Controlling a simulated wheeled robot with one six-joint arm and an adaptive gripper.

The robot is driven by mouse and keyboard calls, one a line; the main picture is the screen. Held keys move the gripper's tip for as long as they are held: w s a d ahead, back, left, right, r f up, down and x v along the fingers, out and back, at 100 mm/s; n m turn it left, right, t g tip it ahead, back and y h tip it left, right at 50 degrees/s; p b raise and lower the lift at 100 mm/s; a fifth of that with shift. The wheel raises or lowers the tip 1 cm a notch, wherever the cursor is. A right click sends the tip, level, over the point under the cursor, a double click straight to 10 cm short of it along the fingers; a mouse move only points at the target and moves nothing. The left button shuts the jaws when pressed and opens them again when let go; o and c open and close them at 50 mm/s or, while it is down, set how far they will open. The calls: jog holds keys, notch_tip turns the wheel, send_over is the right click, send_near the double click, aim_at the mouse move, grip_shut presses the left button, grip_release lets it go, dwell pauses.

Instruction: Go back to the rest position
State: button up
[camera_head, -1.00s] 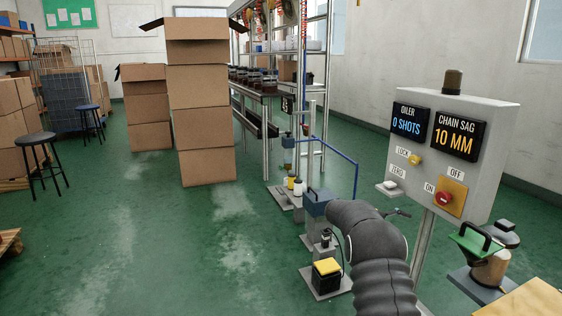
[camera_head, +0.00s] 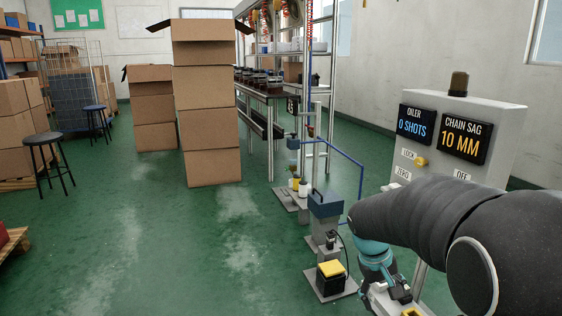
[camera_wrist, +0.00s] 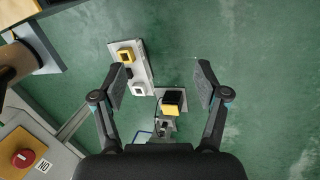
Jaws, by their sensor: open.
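My gripper (camera_wrist: 160,75) is open and empty in the wrist view, its two fingers spread wide over the green floor. In the head view my arm bends down at the right, and its end is partly cut off by the bottom edge. A black box with a yellow top (camera_head: 331,270) stands on a floor plate left of my arm; in the wrist view it shows between and below the fingertips (camera_wrist: 172,104). The grey control panel (camera_head: 500,125) reads "0 SHOTS" and "10 MM"; my arm hides its lower part.
In the wrist view, a grey plate (camera_wrist: 145,75) with yellow and white square parts lies near the left finger, and the panel's red button (camera_wrist: 22,158) is at lower left. A blue-topped stand (camera_head: 325,205) is left of my arm. Stacked cartons (camera_head: 208,110) stand farther back. The left floor is mostly clear.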

jog(key=s+a+r+t+y, duration=0.1)
jog(key=s+a+r, duration=0.3)
jog(key=s, duration=0.6)
jog(key=s+a+r+m+t+y, duration=0.1)
jog(key=s+a+r+t, duration=0.3)
jog(key=s, duration=0.6)
jog(key=shift+s+r+m+y, duration=0.2)
jog(key=shift+r+m+y, duration=0.1)
jog(key=shift+y, duration=0.4)
